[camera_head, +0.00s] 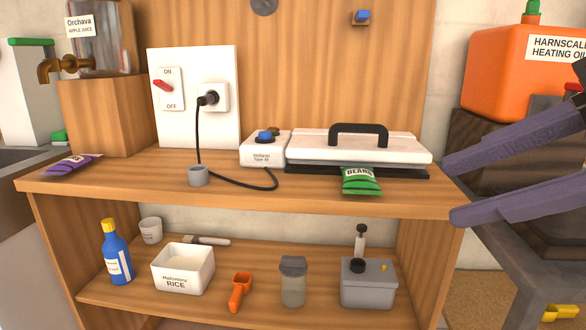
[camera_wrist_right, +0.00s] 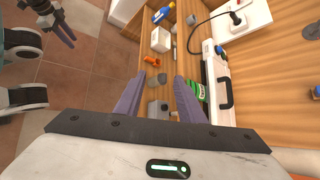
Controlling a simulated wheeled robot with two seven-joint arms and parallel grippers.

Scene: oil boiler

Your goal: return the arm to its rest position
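My right gripper (camera_head: 452,190) comes in from the right edge in the head view, with its two purple fingers spread apart and nothing between them. Its fingertips are beside the right end of the wooden counter (camera_head: 420,200). In the right wrist view the right gripper (camera_wrist_right: 158,78) is also open and empty, with the counter and shelf beyond its fingers. What looks like my left gripper (camera_wrist_right: 60,28) shows small and dark at the upper left of the right wrist view, over the tiled floor; its opening is unclear. It is outside the head view.
A black-handled press (camera_head: 358,150) and a green beans packet (camera_head: 361,180) lie near the counter's right end. An orange heating oil tank (camera_head: 510,75) stands at the right behind my fingers. The lower shelf holds a rice box (camera_head: 183,270) and a grey container (camera_head: 368,285).

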